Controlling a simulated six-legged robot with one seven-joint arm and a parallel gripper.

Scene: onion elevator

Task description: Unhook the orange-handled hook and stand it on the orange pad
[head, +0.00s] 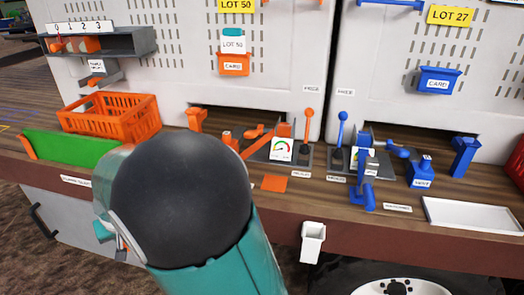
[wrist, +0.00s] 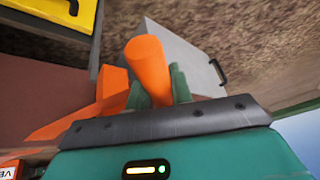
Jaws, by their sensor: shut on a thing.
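In the wrist view, my gripper (wrist: 157,84) is shut on an orange rounded handle (wrist: 147,58), which sticks up between the two green fingers. I take it for the handle of the hook; its hook end is not visible. The orange pad (head: 273,184) lies flat on the wooden counter, just right of my arm in the head view.
A white bin (head: 312,242) hangs on the front edge. A white tray (head: 475,214) lies at right.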

